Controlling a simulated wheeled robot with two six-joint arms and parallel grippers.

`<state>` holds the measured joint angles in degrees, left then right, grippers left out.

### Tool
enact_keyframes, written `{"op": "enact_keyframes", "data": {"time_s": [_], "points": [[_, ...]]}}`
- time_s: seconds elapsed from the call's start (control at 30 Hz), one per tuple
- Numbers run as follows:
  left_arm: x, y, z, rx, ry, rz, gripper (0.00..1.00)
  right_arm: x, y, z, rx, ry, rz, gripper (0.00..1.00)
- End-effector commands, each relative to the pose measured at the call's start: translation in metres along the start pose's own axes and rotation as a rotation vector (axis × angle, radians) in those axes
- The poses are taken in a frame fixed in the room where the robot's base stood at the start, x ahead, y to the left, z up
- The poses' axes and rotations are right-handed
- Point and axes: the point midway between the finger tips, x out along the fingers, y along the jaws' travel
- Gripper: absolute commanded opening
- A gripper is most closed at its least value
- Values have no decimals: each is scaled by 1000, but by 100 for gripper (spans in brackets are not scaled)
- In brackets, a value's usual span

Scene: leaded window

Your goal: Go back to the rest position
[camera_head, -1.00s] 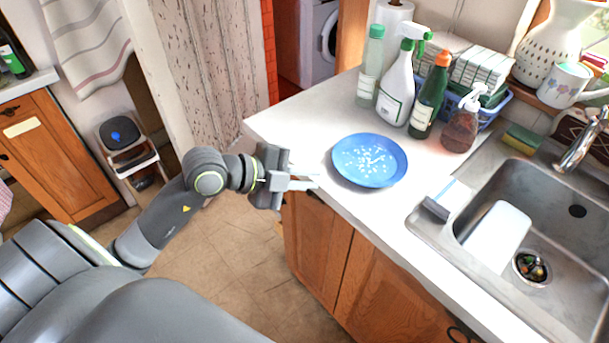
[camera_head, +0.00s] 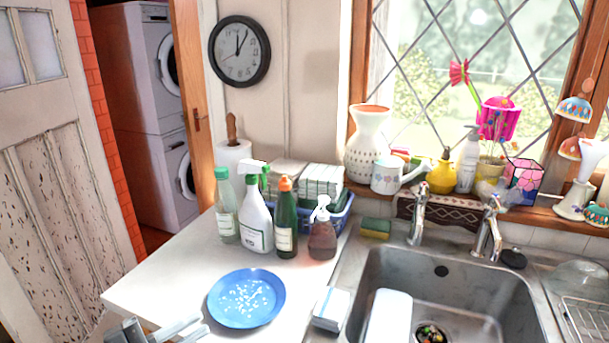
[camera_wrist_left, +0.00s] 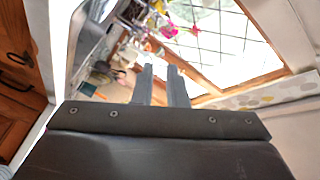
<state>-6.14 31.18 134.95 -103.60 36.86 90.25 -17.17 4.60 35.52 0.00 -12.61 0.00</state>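My left gripper (camera_head: 203,325) shows at the bottom left of the head view, beside the counter's near left edge and left of the blue plate. In the left wrist view the two grey fingers (camera_wrist_left: 160,68) stand apart with nothing between them, so it is open and empty. The blue plate (camera_head: 246,298), with white specks on it, lies flat on the white counter (camera_head: 160,275), apart from the gripper. My right gripper is not in view.
Behind the plate stand a clear bottle (camera_head: 226,208), a white spray bottle (camera_head: 256,220), a green bottle (camera_head: 286,222) and a brown pump bottle (camera_head: 322,238). The counter left of the plate is clear.

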Motion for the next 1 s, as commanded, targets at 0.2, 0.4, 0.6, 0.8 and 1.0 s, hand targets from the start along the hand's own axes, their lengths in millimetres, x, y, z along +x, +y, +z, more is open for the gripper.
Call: {"op": "enact_keyframes", "data": {"time_s": [0.2, 0.4, 0.6, 0.8, 1.0], "points": [[-26, -52, -14, -110, 54, -426, 12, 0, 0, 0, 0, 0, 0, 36], [-73, -79, 20, -259, -118, -778, 12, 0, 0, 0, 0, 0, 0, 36], [-127, -61, 77, -456, -458, -992, 12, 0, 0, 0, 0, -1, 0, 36], [-174, 11, 125, -693, -894, -992, 12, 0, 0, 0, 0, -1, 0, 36], [-205, 110, 134, -935, -1292, -757, 12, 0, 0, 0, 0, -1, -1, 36]]}}
